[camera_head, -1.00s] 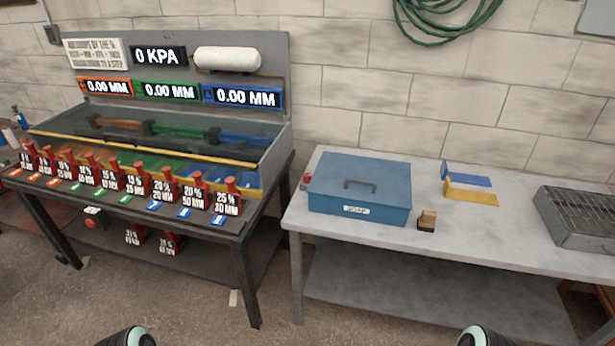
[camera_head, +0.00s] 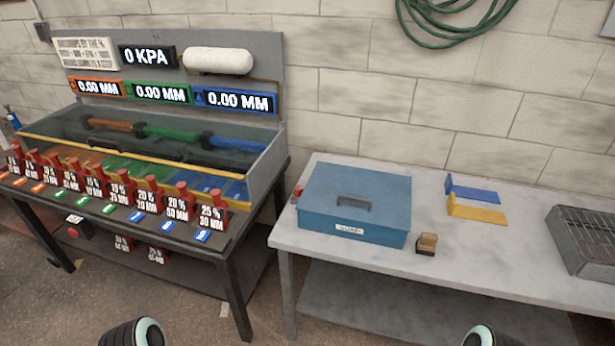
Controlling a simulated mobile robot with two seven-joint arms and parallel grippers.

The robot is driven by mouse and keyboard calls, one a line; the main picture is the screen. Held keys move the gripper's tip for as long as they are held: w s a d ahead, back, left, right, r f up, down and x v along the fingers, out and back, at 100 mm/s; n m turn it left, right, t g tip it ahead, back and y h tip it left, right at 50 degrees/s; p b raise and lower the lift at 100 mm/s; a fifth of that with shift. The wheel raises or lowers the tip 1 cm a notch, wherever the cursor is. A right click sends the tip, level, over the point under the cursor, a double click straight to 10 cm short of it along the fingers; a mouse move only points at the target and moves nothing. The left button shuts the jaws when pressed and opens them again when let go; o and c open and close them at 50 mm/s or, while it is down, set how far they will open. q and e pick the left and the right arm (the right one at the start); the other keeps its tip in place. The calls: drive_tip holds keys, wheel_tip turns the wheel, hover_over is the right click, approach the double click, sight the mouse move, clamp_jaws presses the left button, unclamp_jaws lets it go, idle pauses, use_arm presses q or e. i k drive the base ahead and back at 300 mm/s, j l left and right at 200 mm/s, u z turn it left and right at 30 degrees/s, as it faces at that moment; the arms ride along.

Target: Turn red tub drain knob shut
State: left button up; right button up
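A blue tub (camera_head: 352,203) with a closed lid, a dark handle and a white front label that seems to read "SOAP" stands on the grey table. A small red knob (camera_head: 298,192) shows at the tub's left side, near the table's left edge. How far the knob is turned cannot be told. Only a rounded dark end with a pale ring of my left arm (camera_head: 133,333) and of my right arm (camera_head: 482,336) shows at the bottom edge, both far from the knob. No gripper fingers show.
A wooden block (camera_head: 427,243) sits right of the tub. Blue (camera_head: 474,192) and yellow (camera_head: 476,208) brackets and a metal grill tray (camera_head: 584,240) lie farther right. A hose (camera_head: 455,22) hangs on the wall.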

sight(299, 190)
drive_tip(key=i+l+u, duration=0.15)
drive_tip(key=u, duration=0.35)
drive_tip(key=i+l+u, duration=0.15)
drive_tip(key=u, duration=0.35)
drive_tip(key=l, duration=0.1)
